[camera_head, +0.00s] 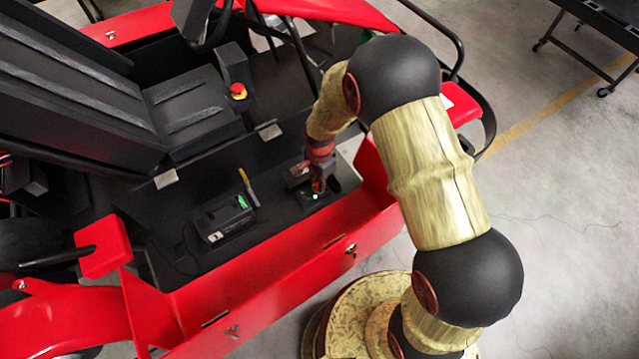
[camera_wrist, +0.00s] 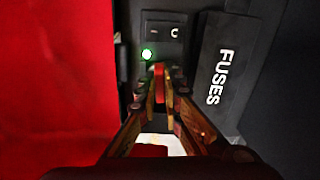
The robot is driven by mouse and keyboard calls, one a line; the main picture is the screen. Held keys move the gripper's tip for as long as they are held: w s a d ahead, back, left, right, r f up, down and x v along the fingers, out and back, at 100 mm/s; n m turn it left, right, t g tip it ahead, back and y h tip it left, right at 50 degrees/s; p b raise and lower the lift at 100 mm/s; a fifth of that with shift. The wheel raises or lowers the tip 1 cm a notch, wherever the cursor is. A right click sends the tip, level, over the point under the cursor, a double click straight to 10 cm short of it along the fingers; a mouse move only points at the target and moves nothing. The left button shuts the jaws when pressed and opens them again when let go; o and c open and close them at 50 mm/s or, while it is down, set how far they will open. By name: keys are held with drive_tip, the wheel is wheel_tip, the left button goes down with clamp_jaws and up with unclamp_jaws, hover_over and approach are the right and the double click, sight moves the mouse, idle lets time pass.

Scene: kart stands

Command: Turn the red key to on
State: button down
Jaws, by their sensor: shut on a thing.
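The red key (camera_wrist: 158,82) stands in the middle of the wrist view, seen edge-on between my fingertips. My gripper (camera_wrist: 160,92) is shut on it, with one finger on each side. A green light (camera_wrist: 147,54) glows just beyond the key, below a black rocker switch (camera_wrist: 164,31). In the head view my gripper (camera_head: 318,187) reaches down to the black panel on the kart's side, and the green light (camera_head: 315,196) shows beside it. The key itself is hidden there by the fingers. I cannot tell the key's marked position.
A black cover marked FUSES (camera_wrist: 218,75) lies right of the key. The kart's red side wall (camera_wrist: 55,80) is close on the left. A black box with a green part (camera_head: 224,217), a yellow-handled tool (camera_head: 248,187) and a red stop button (camera_head: 238,91) are nearby.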

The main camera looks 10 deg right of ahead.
drive_tip(key=shift+m, duration=0.8)
drive_tip(key=c, duration=1.9)
unclamp_jaws()
drive_tip(key=shift+r, duration=0.1)
wheel_tip(320, 180, up, 12)
drive_tip(key=shift+f, duration=0.1)
